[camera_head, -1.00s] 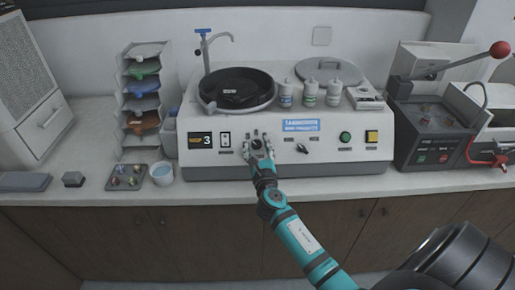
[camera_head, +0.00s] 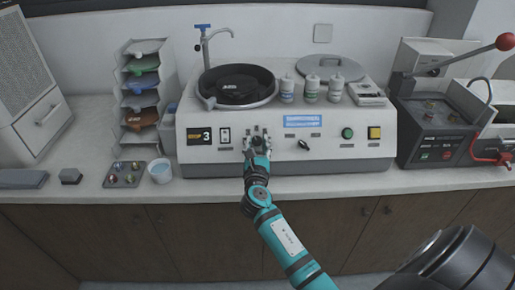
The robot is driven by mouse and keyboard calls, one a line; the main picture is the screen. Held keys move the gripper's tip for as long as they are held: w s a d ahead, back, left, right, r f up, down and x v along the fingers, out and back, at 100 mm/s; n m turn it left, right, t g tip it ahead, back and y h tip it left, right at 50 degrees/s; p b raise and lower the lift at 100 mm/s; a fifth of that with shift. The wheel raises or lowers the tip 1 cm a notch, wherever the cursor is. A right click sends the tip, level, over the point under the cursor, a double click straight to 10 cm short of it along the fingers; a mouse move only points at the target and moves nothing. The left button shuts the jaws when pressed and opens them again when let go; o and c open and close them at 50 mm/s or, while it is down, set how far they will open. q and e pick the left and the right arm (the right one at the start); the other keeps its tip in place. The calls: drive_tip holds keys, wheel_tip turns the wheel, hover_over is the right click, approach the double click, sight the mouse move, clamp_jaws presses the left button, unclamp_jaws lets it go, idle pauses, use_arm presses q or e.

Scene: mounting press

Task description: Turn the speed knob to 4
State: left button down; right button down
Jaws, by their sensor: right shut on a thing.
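The white polishing machine (camera_head: 225,160) stands on the counter, with a black round platen (camera_head: 243,92) on top. Its small display (camera_head: 199,136) reads 3. My right gripper (camera_head: 257,140) is at the front panel, between the rocker switch (camera_head: 225,135) and a black pointer knob (camera_head: 303,144). It is shut on the speed knob, which my fingers mostly hide. My left gripper is not in view.
A green button (camera_head: 347,133) and a yellow switch (camera_head: 374,133) sit on the panel's right. Three bottles (camera_head: 310,89) stand on the machine. A white cup (camera_head: 160,171) and a small tray (camera_head: 124,175) are on the counter at left. A press with a red-knobbed lever (camera_head: 505,41) stands at right.

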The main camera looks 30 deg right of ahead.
drive_tip(key=m, duration=0.1)
drive_tip(key=m+g+h+b, duration=0.1)
drive_tip(key=m, duration=0.1)
drive_tip(key=shift+w+a+f+m+g+h, duration=0.1)
drive_tip(key=shift+a+m+g+h, duration=0.05)
drive_tip(key=shift+m+g+h, duration=0.15)
drive_tip(key=shift+m+g+h+b, duration=0.5)
drive_tip(key=shift+m+g, duration=0.6)
drive_tip(key=shift+m, duration=0.8)
drive_tip(key=c, duration=0.9)
unclamp_jaws()
drive_tip(key=shift+c, duration=0.2)
drive_tip(key=v, duration=0.7)
drive_tip(key=shift+a, duration=0.3)
